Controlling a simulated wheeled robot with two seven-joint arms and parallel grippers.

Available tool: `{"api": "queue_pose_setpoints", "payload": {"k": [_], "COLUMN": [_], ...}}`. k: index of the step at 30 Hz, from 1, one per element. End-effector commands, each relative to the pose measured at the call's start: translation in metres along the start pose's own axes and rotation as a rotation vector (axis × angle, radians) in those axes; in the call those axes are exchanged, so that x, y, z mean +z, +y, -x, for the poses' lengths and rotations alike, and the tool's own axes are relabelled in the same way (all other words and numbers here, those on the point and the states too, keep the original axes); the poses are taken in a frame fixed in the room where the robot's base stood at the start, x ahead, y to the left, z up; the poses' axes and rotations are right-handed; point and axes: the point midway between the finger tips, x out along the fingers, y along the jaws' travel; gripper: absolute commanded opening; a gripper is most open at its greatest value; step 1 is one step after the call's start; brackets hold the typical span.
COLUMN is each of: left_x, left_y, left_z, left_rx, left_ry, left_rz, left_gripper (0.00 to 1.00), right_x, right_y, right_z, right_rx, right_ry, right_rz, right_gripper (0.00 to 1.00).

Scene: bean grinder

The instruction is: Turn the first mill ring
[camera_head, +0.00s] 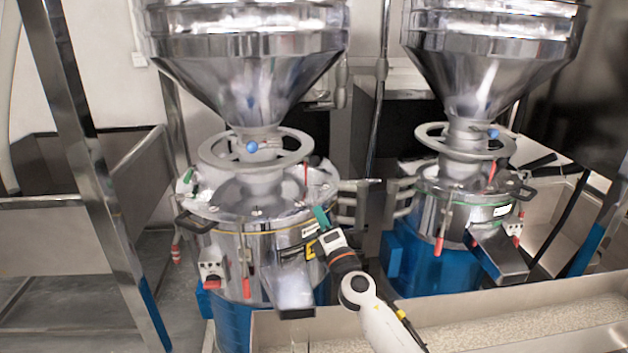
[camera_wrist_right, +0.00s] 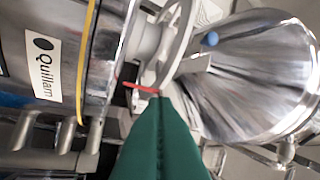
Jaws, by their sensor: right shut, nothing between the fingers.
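The left mill has a grey metal ring (camera_head: 208,151) lying level around its neck, under a steel hopper. The right mill has a similar ring (camera_head: 425,137). My right gripper (camera_head: 321,216) has green fingers, is shut and empty, and is at the front right of the left mill's drum, below its ring. In the right wrist view, the shut green fingers (camera_wrist_right: 160,105) point up at the left mill's ring (camera_wrist_right: 178,45), which appears tilted there. A red lever lies near their tips; I cannot tell whether they touch. My left gripper is not in view.
The left drum (camera_head: 285,243) carries a black handle (camera_head: 195,222), red-tipped levers and an outlet chute (camera_head: 287,288). A blue knob (camera_head: 252,147) is by the ring. A trough of pale grains (camera_head: 500,325) runs along the front. Metal posts stand at the left.

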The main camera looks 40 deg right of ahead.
Motion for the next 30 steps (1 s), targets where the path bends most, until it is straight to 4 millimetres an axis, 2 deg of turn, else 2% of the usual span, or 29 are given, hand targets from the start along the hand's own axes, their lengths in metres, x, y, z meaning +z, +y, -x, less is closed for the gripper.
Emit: {"api": "queue_pose_setpoints", "payload": {"k": [7, 14, 15, 21, 30], "left_x": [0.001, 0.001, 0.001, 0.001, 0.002], "left_y": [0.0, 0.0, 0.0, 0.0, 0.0], "left_z": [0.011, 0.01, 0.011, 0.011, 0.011], "left_rx": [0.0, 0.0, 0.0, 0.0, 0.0], "left_ry": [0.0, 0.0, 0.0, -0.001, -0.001], "left_rz": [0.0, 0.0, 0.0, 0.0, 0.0], "left_gripper": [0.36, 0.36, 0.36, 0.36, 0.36], "right_x": [-0.002, -0.002, -0.008, -0.025, -0.03], "right_y": [-0.004, -0.002, -0.002, -0.001, -0.001], "right_z": [-0.049, -0.096, -0.101, -0.117, -0.121], "right_rx": [-0.003, -0.002, -0.001, -0.001, 0.0], "right_ry": [0.003, 0.004, 0.004, 0.002, 0.002], "right_rz": [-0.005, -0.007, -0.004, -0.006, -0.008], "right_gripper": [0.0, 0.0, 0.0, 0.0, 0.0]}}
